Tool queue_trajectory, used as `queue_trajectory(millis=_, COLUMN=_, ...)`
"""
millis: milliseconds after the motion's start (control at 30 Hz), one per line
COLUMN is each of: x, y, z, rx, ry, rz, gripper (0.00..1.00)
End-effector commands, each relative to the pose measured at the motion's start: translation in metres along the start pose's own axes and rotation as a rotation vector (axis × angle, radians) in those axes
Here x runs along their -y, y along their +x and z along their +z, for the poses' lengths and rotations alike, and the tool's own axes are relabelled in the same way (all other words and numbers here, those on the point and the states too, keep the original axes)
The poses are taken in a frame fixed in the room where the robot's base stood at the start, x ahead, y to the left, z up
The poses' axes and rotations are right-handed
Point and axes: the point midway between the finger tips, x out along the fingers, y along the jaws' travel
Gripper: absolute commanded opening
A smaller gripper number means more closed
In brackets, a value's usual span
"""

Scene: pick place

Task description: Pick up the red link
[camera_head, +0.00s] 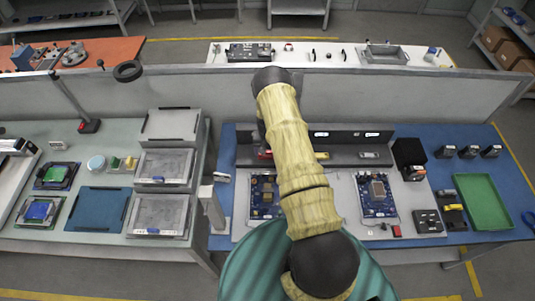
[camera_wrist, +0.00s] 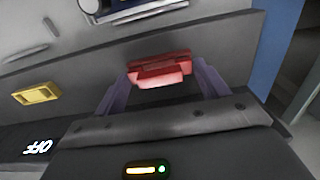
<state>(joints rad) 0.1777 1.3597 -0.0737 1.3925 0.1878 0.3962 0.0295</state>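The red link (camera_wrist: 160,69) is a small red block in the upper middle of the wrist view. A bit of red (camera_head: 264,154) beside my arm in the head view seems to be the same link on the dark grey shelf. My gripper (camera_wrist: 163,78) has its two fingers spread, one on each side of the red link. The fingertips are very close to its ends; I cannot tell whether they touch. In the head view my arm hides the gripper.
A yellow link (camera_wrist: 36,93) lies on the grey surface, left in the wrist view. Circuit boards (camera_head: 377,194), a black box (camera_head: 409,155) and a green tray (camera_head: 483,203) are on the blue table (camera_head: 437,177). A grey partition (camera_head: 400,97) stands behind.

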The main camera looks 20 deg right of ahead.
Motion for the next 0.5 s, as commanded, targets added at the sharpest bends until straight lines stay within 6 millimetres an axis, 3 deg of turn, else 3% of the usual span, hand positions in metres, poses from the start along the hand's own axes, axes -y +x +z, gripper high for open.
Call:
queue_trajectory(millis=33, x=0.0000, y=-0.0001, z=0.0000, rx=0.000, ry=0.000, rz=0.000, gripper=0.63)
queue_trajectory(millis=100, x=0.0000, y=-0.0001, z=0.0000, rx=0.000, ry=0.000, rz=0.000, gripper=0.50)
queue_trajectory(millis=500, x=0.0001, y=-0.0047, z=-0.0005, rx=-0.001, ry=0.000, rz=0.000, gripper=0.50)
